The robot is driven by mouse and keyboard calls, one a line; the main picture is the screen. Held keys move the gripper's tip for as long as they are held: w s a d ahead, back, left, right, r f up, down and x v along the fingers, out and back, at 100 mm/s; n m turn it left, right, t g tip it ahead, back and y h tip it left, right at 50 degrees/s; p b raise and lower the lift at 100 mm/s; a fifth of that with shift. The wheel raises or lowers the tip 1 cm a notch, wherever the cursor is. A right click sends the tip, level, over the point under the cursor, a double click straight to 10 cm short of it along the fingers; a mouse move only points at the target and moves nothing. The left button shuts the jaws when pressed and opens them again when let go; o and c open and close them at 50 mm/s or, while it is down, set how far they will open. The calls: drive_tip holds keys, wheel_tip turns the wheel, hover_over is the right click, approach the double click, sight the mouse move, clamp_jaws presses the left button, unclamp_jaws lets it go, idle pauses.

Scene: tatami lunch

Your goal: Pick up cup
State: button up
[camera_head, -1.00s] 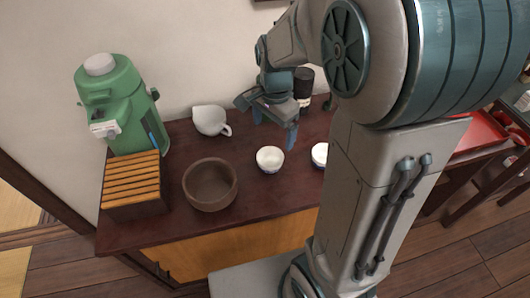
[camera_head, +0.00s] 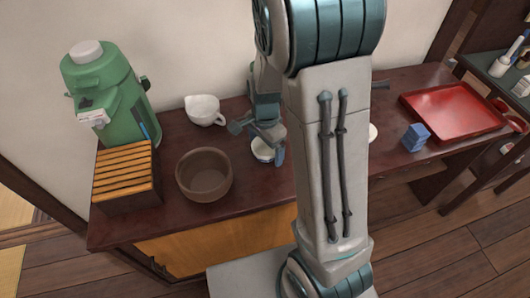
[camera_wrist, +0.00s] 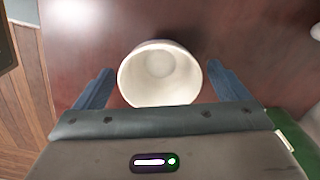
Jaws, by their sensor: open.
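A small white cup with blue near its base (camera_head: 263,150) stands on the dark red-brown table (camera_head: 270,185). It also shows upright in the wrist view (camera_wrist: 160,74), seen from above and empty inside. My gripper (camera_head: 258,142) is low at the cup, partly covering it in the head view. In the wrist view my gripper's blue fingers (camera_wrist: 157,88) are open, one on each side of the cup, with a gap on both sides. A second white cup (camera_head: 373,132) is mostly hidden behind my arm.
A brown bowl (camera_head: 204,176), a white pouring jug (camera_head: 204,110), a slatted wooden box (camera_head: 124,178) and a green air pot (camera_head: 110,95) stand to the left. A red tray (camera_head: 453,110) and a blue block (camera_head: 415,137) are at the right.

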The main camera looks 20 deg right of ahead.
wheel_tip(320, 180, down, 2)
drive_tip(key=shift+f, duration=0.1)
drive_tip(key=shift+c, duration=0.3)
drive_tip(key=c, duration=1)
drive_tip(key=shift+c, duration=0.2)
drive_tip(key=shift+r, duration=0.2)
